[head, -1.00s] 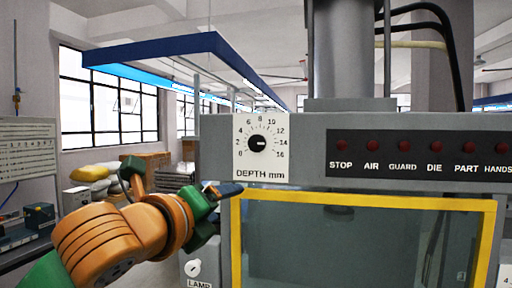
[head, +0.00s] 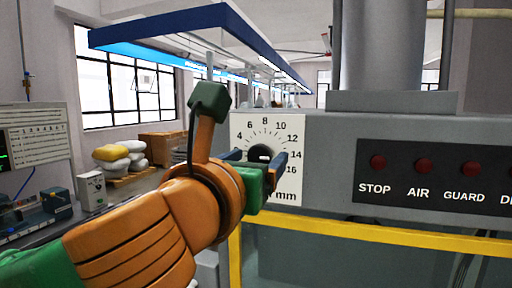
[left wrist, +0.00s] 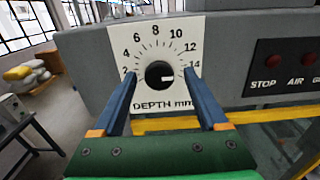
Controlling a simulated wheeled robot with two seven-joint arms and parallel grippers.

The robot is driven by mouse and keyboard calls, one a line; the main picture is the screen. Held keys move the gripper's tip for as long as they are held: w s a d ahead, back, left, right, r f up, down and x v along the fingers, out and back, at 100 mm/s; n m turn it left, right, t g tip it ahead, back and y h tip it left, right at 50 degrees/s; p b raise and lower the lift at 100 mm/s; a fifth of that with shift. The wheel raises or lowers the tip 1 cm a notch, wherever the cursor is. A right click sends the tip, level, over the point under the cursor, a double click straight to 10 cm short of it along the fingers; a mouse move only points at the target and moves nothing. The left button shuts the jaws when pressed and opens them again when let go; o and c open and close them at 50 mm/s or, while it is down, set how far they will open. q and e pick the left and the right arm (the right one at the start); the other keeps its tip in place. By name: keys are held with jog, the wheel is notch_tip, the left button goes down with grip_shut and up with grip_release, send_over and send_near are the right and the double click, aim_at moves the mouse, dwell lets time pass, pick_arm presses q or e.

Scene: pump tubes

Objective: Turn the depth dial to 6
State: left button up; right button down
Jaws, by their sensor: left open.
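The depth dial is a black round knob (head: 260,152) on a white scale plate (head: 297,125) marked up to 16 and labelled in mm. It also shows in the left wrist view (left wrist: 158,74). My left gripper (head: 258,157) is open, with one blue finger on each side of the knob. In the left wrist view its fingertips (left wrist: 160,72) straddle the knob with a gap on both sides. I cannot tell whether they reach past the knob's face. My right gripper is out of view.
The grey machine front (head: 325,150) carries a dark panel of red lamps (head: 424,166) to the right. A yellow guard frame (head: 380,240) runs below. A bench with instruments (head: 45,212) stands at the left.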

pick_arm(q)
jog(key=shift+w+d+f, duration=0.15)
jog(key=shift+w, duration=0.25)
jog(key=shift+w+d+f, duration=0.15)
jog(key=shift+w, duration=0.2)
jog(key=shift+c, duration=0.3)
jog(key=shift+s+a+r, duration=0.1)
jog(key=shift+s, duration=0.1)
grip_shut()
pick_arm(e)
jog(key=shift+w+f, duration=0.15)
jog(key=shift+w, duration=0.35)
